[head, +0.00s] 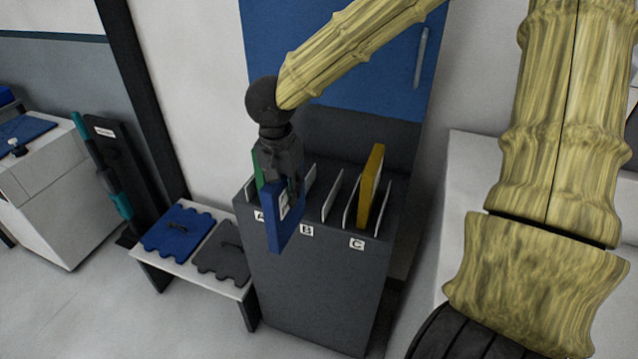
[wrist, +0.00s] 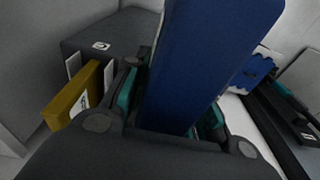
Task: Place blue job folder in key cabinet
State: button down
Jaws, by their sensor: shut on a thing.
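My gripper (head: 283,188) is shut on the blue job folder (head: 287,222). The folder hangs upright below it, its lower end overlapping the front of a dark grey cabinet (head: 310,285) between labels A and B. It appears in front of the slots, not in one. In the wrist view the folder (wrist: 212,55) rises between my gripper's fingers (wrist: 170,112). The grey cabinet has dividers on top and labels A, B and C. A tall blue cabinet (head: 350,65) with a vertical handle stands behind; I cannot tell which one is the key cabinet.
A yellow folder (head: 371,188) stands in the grey cabinet near C; a green one (head: 258,168) near A is partly hidden by my gripper. A low bench at left holds blue (head: 175,232) and grey (head: 222,255) notched plates. A white counter (head: 465,185) is at right.

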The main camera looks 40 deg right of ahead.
jog(key=w+d+p, duration=0.3)
jog(key=w+d, duration=0.1)
jog(key=d, duration=0.5)
jog(key=w+d+p, duration=0.2)
jog(key=w+d, duration=0.3)
jog(key=d, duration=0.4)
notch_tip(320, 180, down, 7)
jog(key=p, duration=0.2)
jog(key=shift+f, duration=0.15)
jog(key=shift+d, duration=0.1)
jog(key=c, duration=1.2)
grip_release()
jog(key=shift+f, duration=0.1)
jog(key=shift+o, duration=0.2)
notch_tip(320, 180, up, 12)
jog(key=a+b, duration=0.1)
jog(key=b, duration=0.1)
jog(key=shift+s, duration=0.3)
jog(key=shift+a, duration=0.1)
